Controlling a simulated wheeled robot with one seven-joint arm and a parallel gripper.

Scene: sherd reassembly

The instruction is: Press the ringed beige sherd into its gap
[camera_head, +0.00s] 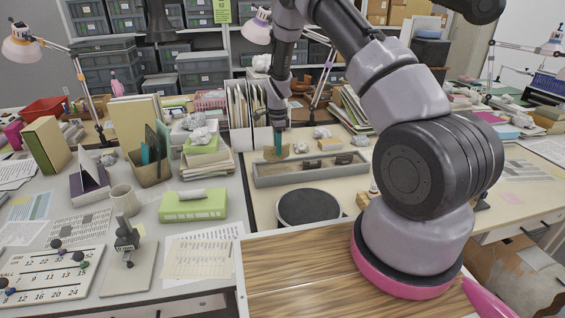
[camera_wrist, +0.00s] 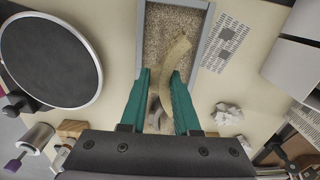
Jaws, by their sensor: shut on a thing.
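My gripper (camera_wrist: 160,100) has green fingers closed on a curved beige sherd (camera_wrist: 178,88). The sherd extends forward past the fingertips, over the pale granular fill of the grey-rimmed tray (camera_wrist: 208,40). In the head view my gripper (camera_head: 277,146) points down over the left part of the tray (camera_head: 262,183), with the tan sherd (camera_head: 271,154) at its tips. I cannot tell whether the sherd touches the fill. No ring mark on it can be made out. Its gap cannot be made out in either view.
Darker pieces (camera_head: 343,159) lie in the right part of the tray. A round black turntable (camera_head: 308,207) stands in front of it, also at left in the wrist view (camera_wrist: 45,55). Crumpled paper (camera_wrist: 228,113) and a wooden block (camera_wrist: 70,128) lie nearby. Upright folders (camera_head: 240,105) stand behind.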

